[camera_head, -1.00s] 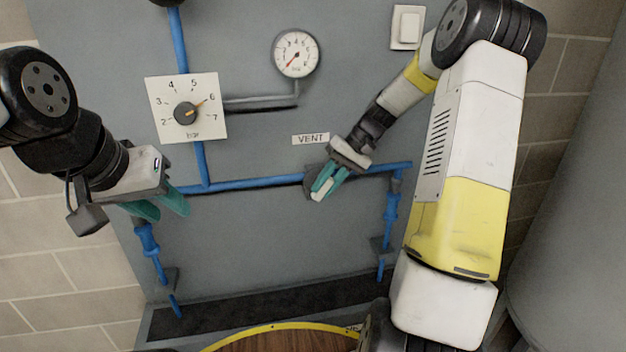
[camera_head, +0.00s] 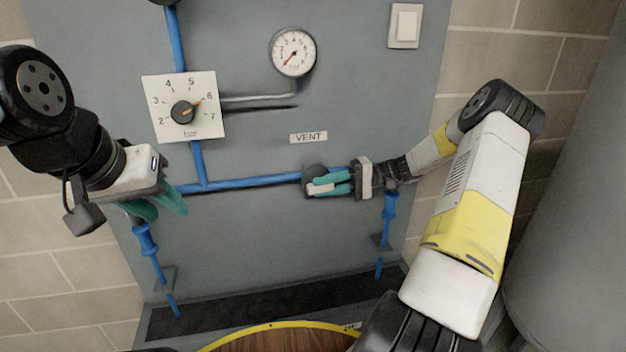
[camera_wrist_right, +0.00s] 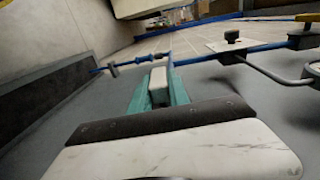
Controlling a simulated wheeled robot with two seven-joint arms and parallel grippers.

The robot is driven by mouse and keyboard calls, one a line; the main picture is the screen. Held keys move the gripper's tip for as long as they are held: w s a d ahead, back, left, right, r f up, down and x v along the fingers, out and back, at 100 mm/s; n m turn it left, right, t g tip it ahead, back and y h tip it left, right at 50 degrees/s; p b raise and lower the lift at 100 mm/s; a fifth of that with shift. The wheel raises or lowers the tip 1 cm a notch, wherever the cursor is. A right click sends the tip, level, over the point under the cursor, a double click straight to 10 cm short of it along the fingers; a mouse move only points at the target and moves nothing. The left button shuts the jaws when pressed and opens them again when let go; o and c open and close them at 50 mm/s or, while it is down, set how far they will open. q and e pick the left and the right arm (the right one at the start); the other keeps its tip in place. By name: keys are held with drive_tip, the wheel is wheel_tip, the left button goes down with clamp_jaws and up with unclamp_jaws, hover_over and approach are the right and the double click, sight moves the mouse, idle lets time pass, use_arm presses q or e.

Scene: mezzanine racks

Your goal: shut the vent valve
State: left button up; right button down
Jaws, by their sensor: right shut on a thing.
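The vent valve (camera_head: 312,176) is a dark grey body on the blue pipe, just below the VENT label (camera_head: 308,137). Its pale handle (camera_head: 320,190) lies between the green fingers of my right gripper (camera_head: 325,184), which is shut on it. The right gripper reaches in from the right, nearly level, along the pipe. The right wrist view shows the white handle (camera_wrist_right: 158,84) between the fingers. The fingers hide part of the handle, so its full angle is hard to tell.
A pressure dial plate (camera_head: 205,93) is at the upper left, with its pointer near 6. A round gauge (camera_head: 293,52) and a white switch (camera_head: 405,25) are higher up. The blue pipe (camera_head: 245,183) crosses the panel, with branches going down at both sides.

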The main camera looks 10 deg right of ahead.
drive_tip(key=shift+f+y, duration=0.1)
drive_tip(key=shift+y, duration=0.5)
drive_tip(key=c, duration=1.2)
unclamp_jaws()
drive_tip(key=shift+c, duration=0.2)
drive_tip(key=d, duration=0.8)
drive_tip(key=shift+w, duration=0.1)
